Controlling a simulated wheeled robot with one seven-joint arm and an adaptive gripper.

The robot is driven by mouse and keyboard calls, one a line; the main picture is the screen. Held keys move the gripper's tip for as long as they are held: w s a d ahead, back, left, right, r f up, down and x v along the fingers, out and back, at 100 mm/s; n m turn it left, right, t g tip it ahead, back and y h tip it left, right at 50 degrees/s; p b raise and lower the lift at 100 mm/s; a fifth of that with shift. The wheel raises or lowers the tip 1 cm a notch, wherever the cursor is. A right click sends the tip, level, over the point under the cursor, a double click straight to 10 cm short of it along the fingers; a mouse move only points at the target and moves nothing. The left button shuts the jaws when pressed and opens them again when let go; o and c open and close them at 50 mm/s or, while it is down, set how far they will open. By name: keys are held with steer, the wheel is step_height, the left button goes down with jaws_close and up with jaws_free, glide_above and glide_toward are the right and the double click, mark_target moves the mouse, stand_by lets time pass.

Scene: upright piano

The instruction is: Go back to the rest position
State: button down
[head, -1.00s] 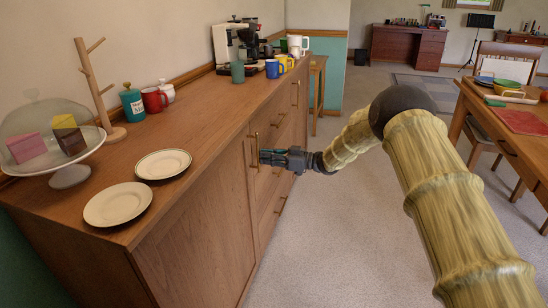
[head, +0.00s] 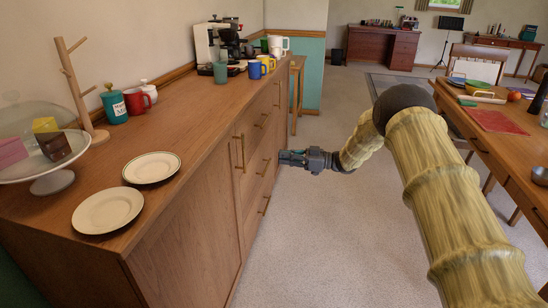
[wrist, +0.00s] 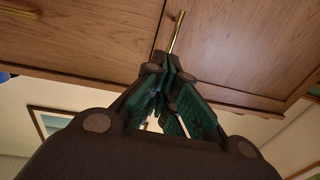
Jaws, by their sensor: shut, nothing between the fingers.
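My gripper (head: 293,158) is held out to the left on my bent arm, in front of the wooden sideboard (head: 185,235). In the wrist view its fingers (wrist: 167,72) are together with nothing between them. A vertical brass handle (wrist: 177,32) on a sideboard door shows just beyond the fingertips in the wrist view. In the head view the fingertips are a little to the right of the brass handles and look apart from them.
Two plates (head: 108,210) (head: 152,167), a cake stand (head: 50,183), a mug tree (head: 75,85) and mugs (head: 254,69) stand on the sideboard. A table (head: 520,150) is at the right. Carpet (head: 310,255) lies clear between them.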

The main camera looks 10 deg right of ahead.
steer(key=s+f+m+t+h, duration=0.4)
steer(key=s+f, duration=0.3)
steer(key=f, duration=0.5)
steer(key=s+f+m+t+h, duration=0.2)
steer(key=s+f+m+h, duration=0.35)
steer(key=f, duration=0.65)
steer(key=s+d+f+m+g+h, duration=0.15)
steer(key=s+f, duration=0.25)
steer(key=s, duration=0.5)
steer(key=s+d+f+m+g+h, duration=0.15)
steer(key=s+f, duration=0.25)
steer(key=s, duration=0.4)
steer(key=s+d+f+m+g+h, duration=0.1)
steer(key=s+f+m+h, duration=0.1)
steer(key=s+f, duration=0.5)
steer(key=s+d+r+g+h, duration=0.1)
steer(key=s+d+r+g, duration=0.15)
steer(key=s, duration=1.25)
steer(key=s+d+r+g+h, duration=0.15)
steer(key=s+g, duration=0.25)
steer(key=s, duration=1.1)
step_height(320, 180, up, 19)
steer(key=p, duration=1.9)
steer(key=shift+w+a+r+m, duration=0.15)
steer(key=shift+w+a+m, duration=0.15)
steer(key=shift+w+m, duration=0.15)
